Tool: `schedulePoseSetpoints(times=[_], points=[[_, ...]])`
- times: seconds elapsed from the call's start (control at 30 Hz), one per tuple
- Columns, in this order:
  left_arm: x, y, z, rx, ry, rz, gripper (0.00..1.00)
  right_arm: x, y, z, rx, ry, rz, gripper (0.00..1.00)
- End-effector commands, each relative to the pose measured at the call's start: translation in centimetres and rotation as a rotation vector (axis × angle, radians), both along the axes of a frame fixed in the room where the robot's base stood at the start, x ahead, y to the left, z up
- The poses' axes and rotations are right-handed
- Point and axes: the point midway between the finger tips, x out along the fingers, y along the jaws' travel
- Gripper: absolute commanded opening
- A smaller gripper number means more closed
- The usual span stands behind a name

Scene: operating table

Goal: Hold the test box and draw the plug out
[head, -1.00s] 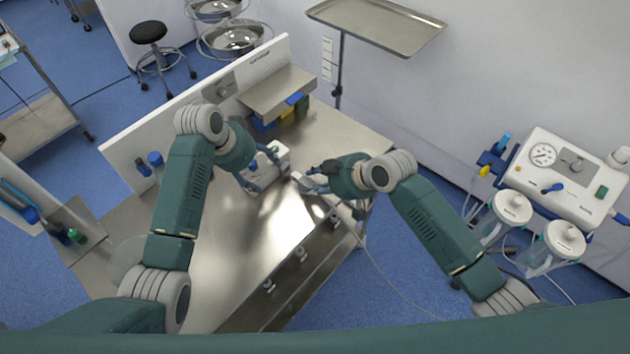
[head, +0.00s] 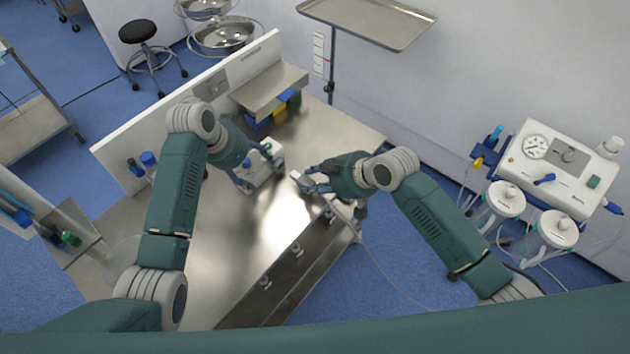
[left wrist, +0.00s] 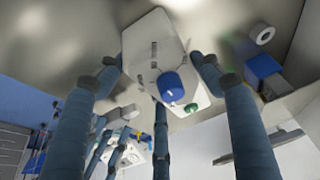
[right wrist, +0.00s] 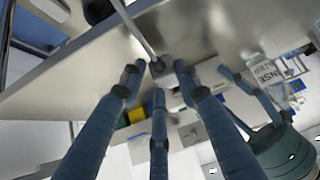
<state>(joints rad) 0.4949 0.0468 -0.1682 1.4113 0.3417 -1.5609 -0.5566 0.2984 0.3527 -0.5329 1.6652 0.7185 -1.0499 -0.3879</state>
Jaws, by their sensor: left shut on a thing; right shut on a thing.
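The test box (head: 268,162) is a small white box on the steel table. It also shows in the left wrist view (left wrist: 150,45), with a blue knob and a green button. My left gripper (head: 257,170) is shut on the box, one finger on each side. My right gripper (head: 303,182) is shut on the plug, a small grey piece on a pale cable. In the right wrist view the plug (right wrist: 160,67) sits between the fingertips, apart from the box (right wrist: 268,75). In the head view a gap shows between the right fingertips and the box.
The steel table (head: 215,260) is bare in front of the box. A steel shelf (head: 268,88) with coloured items beneath stands behind. The cable (head: 385,275) hangs off the table's right edge. A suction unit (head: 565,165) is on the right; a tray stand (head: 370,18) stands behind.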

Motion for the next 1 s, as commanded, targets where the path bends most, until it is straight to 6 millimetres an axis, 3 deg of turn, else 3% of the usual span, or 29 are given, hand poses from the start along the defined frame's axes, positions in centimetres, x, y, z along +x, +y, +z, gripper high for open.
schedulePoseSetpoints(times=[0.8, 1.0], points=[[-0.1, 0.0, -0.1, 0.0, 0.004, 0.0, 0.28, -1.1, -1.3, 6.4, 0.0, -0.003, -0.001, 0.01], [-0.1, 0.0, -0.1, 0.0, 0.004, 0.0, 0.28, -1.2, -1.4, 7.2, 0.0, -0.002, 0.0, 0.01]])
